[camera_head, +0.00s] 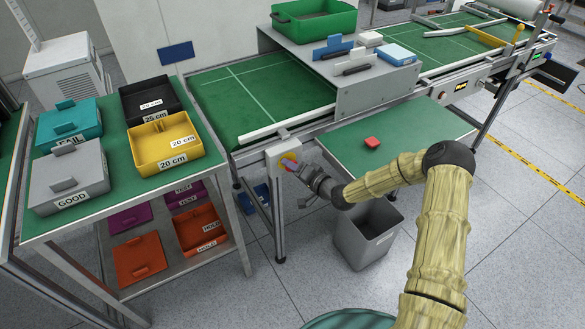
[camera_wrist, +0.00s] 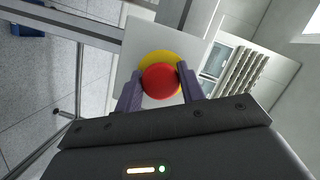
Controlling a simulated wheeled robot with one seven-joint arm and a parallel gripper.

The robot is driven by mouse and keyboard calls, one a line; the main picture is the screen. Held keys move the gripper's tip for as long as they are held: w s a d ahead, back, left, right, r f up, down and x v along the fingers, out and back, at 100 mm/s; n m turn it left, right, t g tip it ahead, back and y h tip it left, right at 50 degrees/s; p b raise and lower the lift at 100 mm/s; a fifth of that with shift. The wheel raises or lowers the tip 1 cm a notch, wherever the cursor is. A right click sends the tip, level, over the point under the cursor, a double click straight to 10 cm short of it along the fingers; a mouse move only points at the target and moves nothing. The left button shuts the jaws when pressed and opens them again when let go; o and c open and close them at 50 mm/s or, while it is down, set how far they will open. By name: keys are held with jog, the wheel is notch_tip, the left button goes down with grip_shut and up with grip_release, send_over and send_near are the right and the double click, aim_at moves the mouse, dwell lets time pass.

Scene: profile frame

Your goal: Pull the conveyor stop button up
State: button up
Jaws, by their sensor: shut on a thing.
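The conveyor stop button (camera_wrist: 161,81) is a round red knob on a yellow disc, fixed to a pale box. In the wrist view it sits between the two fingers of my gripper (camera_wrist: 158,90), which is shut on it. In the head view my gripper (camera_head: 297,168) reaches the pale button box (camera_head: 284,156) on the conveyor's front leg. There, only a little of the red and yellow shows, and the fingers hide the rest.
The green conveyor (camera_head: 265,95) runs behind the box. A side table (camera_head: 105,200) with labelled trays stands left. A grey bin (camera_head: 365,235) stands below my arm. A red block (camera_head: 372,142) lies on a green shelf (camera_head: 415,135) to the right.

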jog(key=shift+s+d, duration=0.25)
jog(key=shift+s, duration=0.05)
jog(key=o, duration=1)
jog(key=b+v, duration=0.1)
jog(key=v, duration=1.6)
jog(key=shift+s+d+r, duration=0.1)
